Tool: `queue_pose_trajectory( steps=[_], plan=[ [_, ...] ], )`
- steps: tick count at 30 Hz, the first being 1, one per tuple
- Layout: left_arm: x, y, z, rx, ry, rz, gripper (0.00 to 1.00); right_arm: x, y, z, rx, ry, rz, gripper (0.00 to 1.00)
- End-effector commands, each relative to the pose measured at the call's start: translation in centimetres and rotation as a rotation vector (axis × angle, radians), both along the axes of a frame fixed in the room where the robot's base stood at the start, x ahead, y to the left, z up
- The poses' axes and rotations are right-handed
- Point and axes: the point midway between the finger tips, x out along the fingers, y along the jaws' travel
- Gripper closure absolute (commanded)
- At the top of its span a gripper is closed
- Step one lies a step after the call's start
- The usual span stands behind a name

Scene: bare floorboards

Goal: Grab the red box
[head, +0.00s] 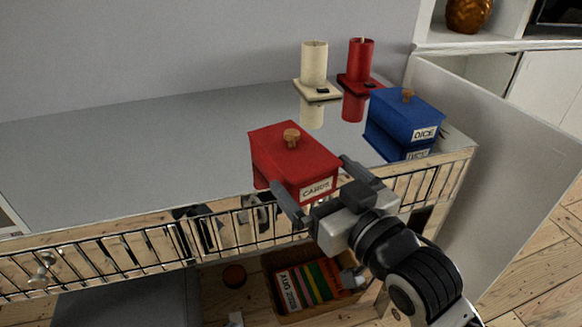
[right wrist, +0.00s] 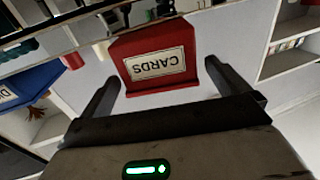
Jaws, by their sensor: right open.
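The red box (head: 293,153) has a round wooden knob on its lid and a white label reading CARDS. It sits on the grey shelf top near the front railing. My right gripper (head: 309,172) is open, with its fingertips at the two sides of the box's labelled front. In the right wrist view the red box (right wrist: 156,58) is upside down between the open fingers of my right gripper (right wrist: 160,76). Gaps show beside the box there, and it is not gripped. My left gripper is not in view.
A blue box (head: 402,118) labelled DICE stands to the right. A cream candle holder (head: 315,68) and a red candle holder (head: 359,70) stand behind. The shelf's left side (head: 120,150) is clear.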

Motion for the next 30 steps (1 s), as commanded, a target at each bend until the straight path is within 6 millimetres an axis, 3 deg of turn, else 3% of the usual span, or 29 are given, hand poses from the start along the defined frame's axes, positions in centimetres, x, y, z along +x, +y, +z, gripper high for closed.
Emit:
queue_pose_trajectory(
  steps=[12,20,25,30],
  plan=[
    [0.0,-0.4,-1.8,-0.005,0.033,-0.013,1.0,4.2,2.6,-0.3,0.001,0.001,0.0,0.0],
    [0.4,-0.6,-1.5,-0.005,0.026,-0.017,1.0,4.4,2.8,-0.3,-0.001,0.001,0.0,0.0],
    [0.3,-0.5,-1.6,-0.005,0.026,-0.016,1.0,4.4,2.7,-0.3,-0.001,0.001,0.0,0.44],
    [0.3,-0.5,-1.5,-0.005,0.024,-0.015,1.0,4.4,2.7,-0.2,0.001,-0.002,0.0,0.47]
  ],
)
